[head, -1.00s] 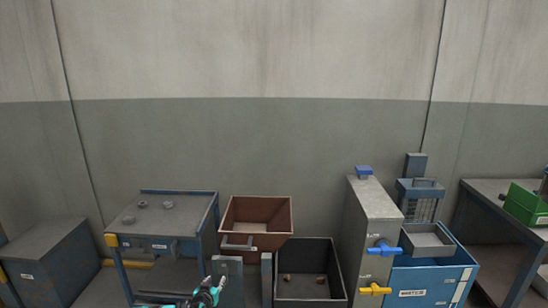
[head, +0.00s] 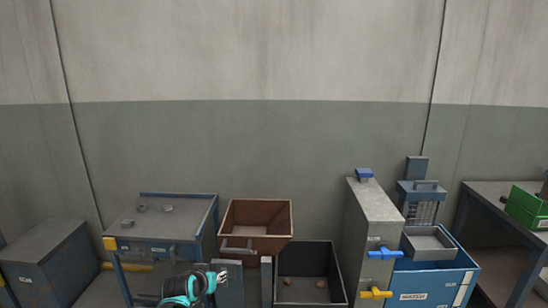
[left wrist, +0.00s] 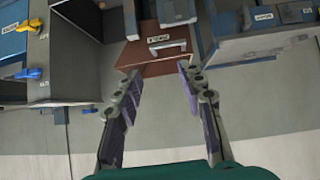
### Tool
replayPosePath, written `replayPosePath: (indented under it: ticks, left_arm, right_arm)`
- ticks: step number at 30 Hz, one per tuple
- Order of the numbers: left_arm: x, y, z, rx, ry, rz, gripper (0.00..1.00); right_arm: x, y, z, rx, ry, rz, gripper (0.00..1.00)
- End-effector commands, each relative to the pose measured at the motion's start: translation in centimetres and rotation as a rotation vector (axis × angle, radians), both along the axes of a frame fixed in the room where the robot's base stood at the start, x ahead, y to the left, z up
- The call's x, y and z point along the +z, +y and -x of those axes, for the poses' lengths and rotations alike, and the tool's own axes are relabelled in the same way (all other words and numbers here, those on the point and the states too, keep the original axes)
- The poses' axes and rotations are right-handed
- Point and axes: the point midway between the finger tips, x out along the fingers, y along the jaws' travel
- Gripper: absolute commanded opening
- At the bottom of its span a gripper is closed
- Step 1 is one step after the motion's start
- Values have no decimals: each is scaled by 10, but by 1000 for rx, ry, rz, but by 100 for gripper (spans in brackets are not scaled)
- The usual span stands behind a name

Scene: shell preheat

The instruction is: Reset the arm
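My left arm (head: 180,288), turquoise and black, shows at the bottom of the head view, in front of the grey table and near the brown bin. Its gripper (head: 217,280) looks small and dark there. In the left wrist view my left gripper (left wrist: 160,69) has its two fingers spread wide apart, with nothing between them. The brown bin (head: 232,215) with a grey handle lies beyond the fingertips in that view (left wrist: 140,56), where the scene appears upside down. My right gripper is in neither view.
A grey table (head: 180,225) with several small grey rings stands at left. A dark open bin (head: 310,302) holds small brown pieces. A grey cabinet (head: 370,215) has blue and yellow handles. A blue box (head: 430,285) and a green crate (head: 527,206) are at right.

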Motion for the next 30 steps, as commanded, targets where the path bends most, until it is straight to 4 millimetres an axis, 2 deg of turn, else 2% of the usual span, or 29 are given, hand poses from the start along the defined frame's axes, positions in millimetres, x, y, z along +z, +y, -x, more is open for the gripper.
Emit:
replayPosePath:
  ticks: [1, 3, 8, 12, 15, 18, 21, 24, 30]
  left_arm:
    - [11, -4, 25, -2, 20, -3, 40]
    - [22, -7, 56, 1, 51, -5, 40]
    - [35, -12, 131, 9, 118, -13, 40]
    - [33, -15, 197, 21, 177, -20, 40]
    - [26, -15, 241, 30, 216, -28, 40]
    - [15, -14, 276, 41, 248, -36, 40]
    - [6, -13, 300, 50, 271, -40, 40]
    - [0, -12, 313, 54, 284, -44, 40]
    - [-2, -11, 317, 56, 289, -45, 40]
  right_arm:
    - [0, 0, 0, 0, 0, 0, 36]
    - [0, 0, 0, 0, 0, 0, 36]
    - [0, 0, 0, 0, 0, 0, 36]
    - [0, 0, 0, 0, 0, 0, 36]
    - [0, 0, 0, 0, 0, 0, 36]
    - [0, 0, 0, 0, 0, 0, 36]
    - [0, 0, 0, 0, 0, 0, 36]
    - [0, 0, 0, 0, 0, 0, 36]
    - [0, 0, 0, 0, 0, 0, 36]
